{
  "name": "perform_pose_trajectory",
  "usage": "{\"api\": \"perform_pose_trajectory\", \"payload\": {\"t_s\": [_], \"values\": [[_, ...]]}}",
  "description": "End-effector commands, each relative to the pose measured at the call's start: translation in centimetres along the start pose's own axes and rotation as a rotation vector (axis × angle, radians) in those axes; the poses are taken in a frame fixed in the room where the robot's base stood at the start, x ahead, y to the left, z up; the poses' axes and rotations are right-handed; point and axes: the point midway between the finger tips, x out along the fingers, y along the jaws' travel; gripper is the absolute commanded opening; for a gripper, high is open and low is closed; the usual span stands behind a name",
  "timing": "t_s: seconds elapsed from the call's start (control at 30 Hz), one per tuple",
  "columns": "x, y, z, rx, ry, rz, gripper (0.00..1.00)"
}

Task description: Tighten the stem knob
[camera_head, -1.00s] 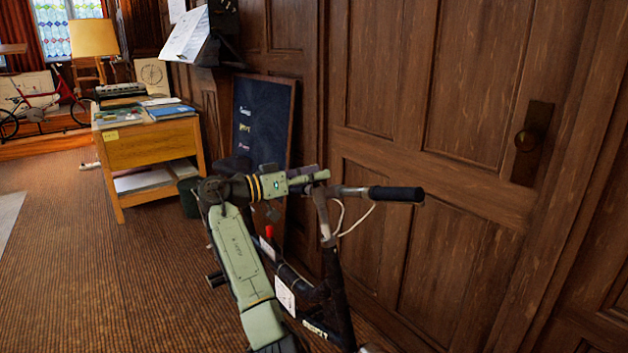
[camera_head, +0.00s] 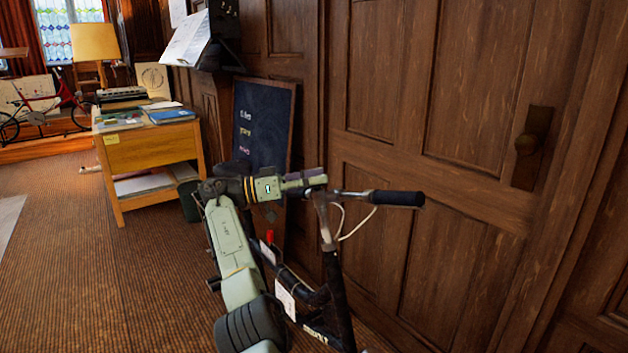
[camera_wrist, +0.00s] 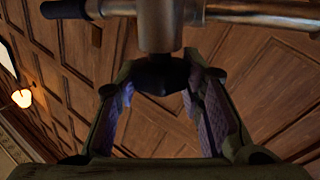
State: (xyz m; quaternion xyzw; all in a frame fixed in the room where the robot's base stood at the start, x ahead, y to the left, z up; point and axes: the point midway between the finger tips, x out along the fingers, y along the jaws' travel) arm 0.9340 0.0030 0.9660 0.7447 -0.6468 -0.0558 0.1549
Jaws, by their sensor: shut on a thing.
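The bicycle stands in front of the panelled door, with its handlebar's black grip (camera_head: 397,198) pointing right. In the wrist view the metal stem (camera_wrist: 158,25) comes down from the handlebar (camera_wrist: 255,12) at the top. A dark, rounded stem knob (camera_wrist: 158,74) sits at the lower end of the stem. My gripper (camera_wrist: 155,84) is shut on the knob, with one finger on each side of it. In the head view my gripper (camera_head: 306,179) is at the top of the bike's front; the knob is hidden there.
A dark framed board (camera_head: 262,120) leans on the wall. A wooden desk (camera_head: 150,150) stands at left. The carpet (camera_head: 90,260) at left is clear.

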Motion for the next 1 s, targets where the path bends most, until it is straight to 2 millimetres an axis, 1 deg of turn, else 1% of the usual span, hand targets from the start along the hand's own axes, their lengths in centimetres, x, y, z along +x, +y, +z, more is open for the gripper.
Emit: {"api": "perform_pose_trajectory", "payload": {"t_s": [0.4,0.43,0.73,1.0], "values": [[0.14,0.04,-0.08,0.000,0.000,0.004,0.07],[0.14,0.04,-0.08,0.000,0.000,0.004,0.37],[0.06,0.02,-0.02,0.000,0.000,0.003,0.56],[0.04,0.03,-0.06,0.000,0.000,0.003,0.56]]}}
